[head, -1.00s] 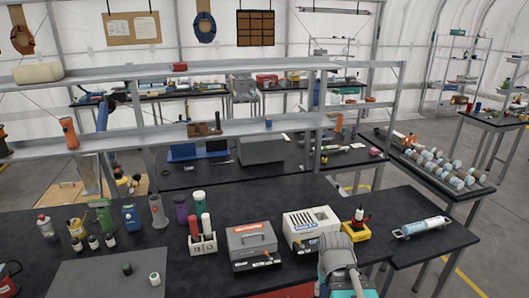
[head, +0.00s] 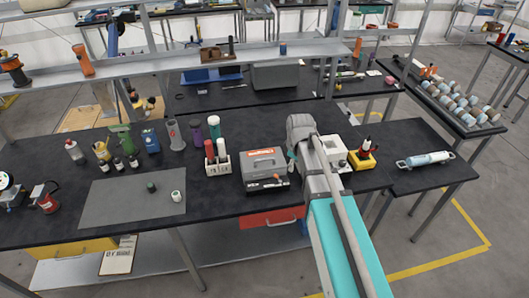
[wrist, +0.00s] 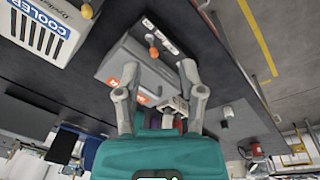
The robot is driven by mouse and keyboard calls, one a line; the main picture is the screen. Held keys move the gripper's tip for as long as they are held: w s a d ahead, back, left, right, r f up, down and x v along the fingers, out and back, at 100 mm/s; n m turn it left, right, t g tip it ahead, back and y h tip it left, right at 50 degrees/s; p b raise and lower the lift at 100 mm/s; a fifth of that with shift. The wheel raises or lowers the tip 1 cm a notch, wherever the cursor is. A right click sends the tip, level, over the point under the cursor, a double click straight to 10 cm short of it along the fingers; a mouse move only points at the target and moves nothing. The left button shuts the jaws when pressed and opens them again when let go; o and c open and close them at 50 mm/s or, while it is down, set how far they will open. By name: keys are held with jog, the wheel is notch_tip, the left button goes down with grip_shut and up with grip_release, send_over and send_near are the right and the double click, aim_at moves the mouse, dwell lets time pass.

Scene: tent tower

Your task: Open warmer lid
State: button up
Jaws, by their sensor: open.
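The warmer is a grey box with an orange label (head: 264,168) on the dark bench, and its lid looks shut with a handle on top. In the wrist view the warmer (wrist: 150,72) appears turned around, with an orange knob (wrist: 153,52) on its front panel. My gripper (wrist: 158,82) is open and empty, its two fingers spread over the near part of the warmer in that view. I cannot tell whether they touch it. In the head view my arm reaches in just right of the warmer, and the fingers are mostly hidden.
A white cooler box (wrist: 45,30) stands close beside the warmer, partly hidden behind my arm in the head view. A yellow-based red device (head: 363,155) is to the right. A grey mat (head: 130,195) lies left.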

aim_at(265, 159)
jog(key=w+a+r+n+p, duration=0.4)
jog(key=w+a+n, duration=0.4)
jog(key=a, duration=0.2)
jog(key=shift+a+r+t, duration=0.35)
jog(key=shift+r+t, duration=0.05)
jog(key=shift+r, duration=0.1)
jog(key=shift+w+f, duration=0.1)
jog(key=shift+f, duration=0.1)
jog(key=f+b, duration=0.4)
jog(key=w+f+b, duration=0.1)
jog(key=f+b, duration=0.3)
jog(key=b, duration=0.1)
jog(key=w+f+b, duration=0.1)
jog(key=f+b, duration=0.3)
jog(key=f, duration=0.1)
jog(key=shift+w+a+f+b, duration=0.1)
jog(key=shift+w+a+b, duration=0.15)
jog(key=shift+a+b, duration=0.1)
grip_shut()
dwell(0.3)
